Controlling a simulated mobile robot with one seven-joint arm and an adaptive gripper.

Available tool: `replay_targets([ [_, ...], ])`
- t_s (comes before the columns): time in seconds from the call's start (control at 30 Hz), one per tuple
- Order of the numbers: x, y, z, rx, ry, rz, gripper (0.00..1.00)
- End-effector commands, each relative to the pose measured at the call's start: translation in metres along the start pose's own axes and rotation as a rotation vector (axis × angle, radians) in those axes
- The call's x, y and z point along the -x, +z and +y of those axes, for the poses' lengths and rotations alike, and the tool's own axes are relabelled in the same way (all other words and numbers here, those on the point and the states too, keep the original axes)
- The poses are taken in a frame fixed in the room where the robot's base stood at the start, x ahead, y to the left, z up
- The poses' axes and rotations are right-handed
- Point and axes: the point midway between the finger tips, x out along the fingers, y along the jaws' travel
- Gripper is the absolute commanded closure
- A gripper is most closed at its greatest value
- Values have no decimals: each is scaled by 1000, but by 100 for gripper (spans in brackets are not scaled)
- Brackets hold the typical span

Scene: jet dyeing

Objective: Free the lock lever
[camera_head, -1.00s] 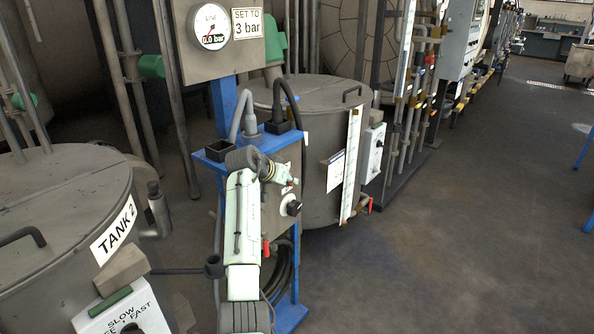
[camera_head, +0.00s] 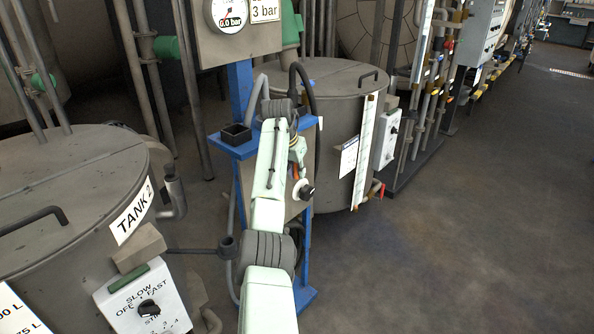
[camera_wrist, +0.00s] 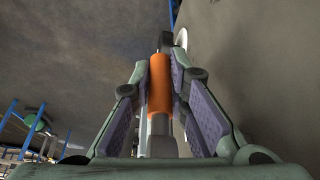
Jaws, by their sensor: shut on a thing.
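My gripper (camera_wrist: 160,95) is shut on an orange sleeve (camera_wrist: 159,98) around a grey rod (camera_wrist: 160,132) in the wrist view. The sleeve lies between the two padded fingers. Its dark far end sits close to a round white part beside a grey surface. I cannot tell for certain that the sleeve is the lock lever's grip. In the head view my gripper (camera_head: 297,152) is at the front of the blue stand (camera_head: 244,150), and a little orange (camera_head: 295,172) shows just below it. My arm hides part of the stand.
A black knob (camera_head: 306,192) is close below my gripper. A pressure gauge (camera_head: 229,14) above reads 0.0 bar. Tank 2 (camera_head: 70,180) and its speed control box (camera_head: 146,305) are at left. Another tank (camera_head: 335,100) stands behind the stand. The floor at right is clear.

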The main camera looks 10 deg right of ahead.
Motion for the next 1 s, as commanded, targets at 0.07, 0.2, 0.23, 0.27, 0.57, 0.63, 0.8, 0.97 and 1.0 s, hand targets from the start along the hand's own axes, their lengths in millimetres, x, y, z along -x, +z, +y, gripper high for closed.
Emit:
replay_targets([
  [0.07,-1,1,0,0,0,-6,100],
  [0.2,-1,2,0,0,0,-7,100],
  [0.23,-1,2,0,0,0,-7,100],
  [0.27,-1,2,0,0,0,-7,100],
  [0.57,-1,1,0,0,0,-5,69],
  [0.63,0,1,0,0,0,-4,64],
  [0.8,0,1,0,0,0,-3,64],
  [0.97,2,0,0,0,0,-2,64],
  [1.0,5,0,0,0,-1,-1,64],
])
